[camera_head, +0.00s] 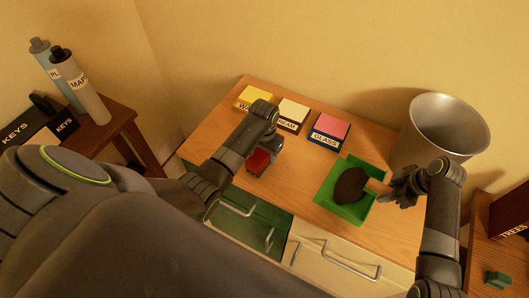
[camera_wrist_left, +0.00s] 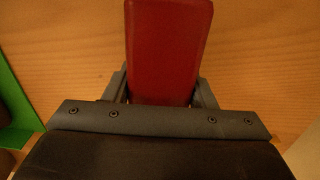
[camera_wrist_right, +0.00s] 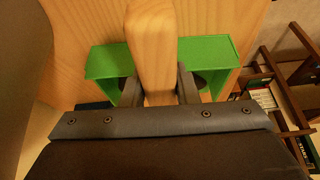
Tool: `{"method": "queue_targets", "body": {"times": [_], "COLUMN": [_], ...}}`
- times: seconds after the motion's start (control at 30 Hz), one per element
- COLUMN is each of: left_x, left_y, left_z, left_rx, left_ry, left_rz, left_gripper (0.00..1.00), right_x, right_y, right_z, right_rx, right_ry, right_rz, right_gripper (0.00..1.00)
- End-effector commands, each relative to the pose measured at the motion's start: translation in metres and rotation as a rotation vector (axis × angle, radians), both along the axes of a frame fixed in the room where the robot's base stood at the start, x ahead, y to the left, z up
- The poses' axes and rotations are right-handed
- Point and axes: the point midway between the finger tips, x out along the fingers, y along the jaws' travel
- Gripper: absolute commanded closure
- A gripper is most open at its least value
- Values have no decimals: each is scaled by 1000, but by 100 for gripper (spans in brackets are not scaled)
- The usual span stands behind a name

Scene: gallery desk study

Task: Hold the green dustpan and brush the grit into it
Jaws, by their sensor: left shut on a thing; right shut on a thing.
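The green dustpan (camera_head: 326,196) lies on the wooden desk and holds a dark brown rounded shape (camera_head: 350,185); I cannot tell whether this is grit or a brush head. A pale wooden handle (camera_wrist_right: 152,45) crosses the pan's right wall toward the dark shape. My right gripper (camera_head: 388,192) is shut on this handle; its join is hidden. My left gripper (camera_head: 262,150) is shut on a red block-like piece (camera_wrist_left: 165,50), left of the dustpan. The pan's green edge (camera_wrist_left: 12,95) also shows in the left wrist view. No loose grit is discernible on the desk.
A grey metal bin (camera_head: 420,140) stands behind my right gripper. Labelled yellow (camera_head: 252,97), white (camera_head: 293,112) and red-blue (camera_head: 330,130) blocks line the desk's back. Drawers with handles (camera_head: 335,262) are in front. Side tables stand left (camera_head: 105,133) and right (camera_head: 480,250).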

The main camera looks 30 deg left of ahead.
Motion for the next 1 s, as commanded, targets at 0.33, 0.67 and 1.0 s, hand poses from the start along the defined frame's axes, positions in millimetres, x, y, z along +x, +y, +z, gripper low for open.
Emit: {"method": "queue_targets", "body": {"times": [0.33, 0.67, 1.0], "left_x": [0, 2, 7], "left_y": [0, -5, -27], "left_z": [-6, -8, -7], "left_rx": [0, -1, -1], "left_ry": [-1, -1, -1], "left_rz": [-1, -1, -1], "left_gripper": [67, 67, 67], "right_x": [1, 1, 1], "right_y": [0, 0, 0], "right_z": [1, 1, 1], "right_rx": [1, 1, 1], "right_ry": [-2, -2, -2], "right_rz": [0, 0, 0], "right_gripper": [93, 93, 93]}}
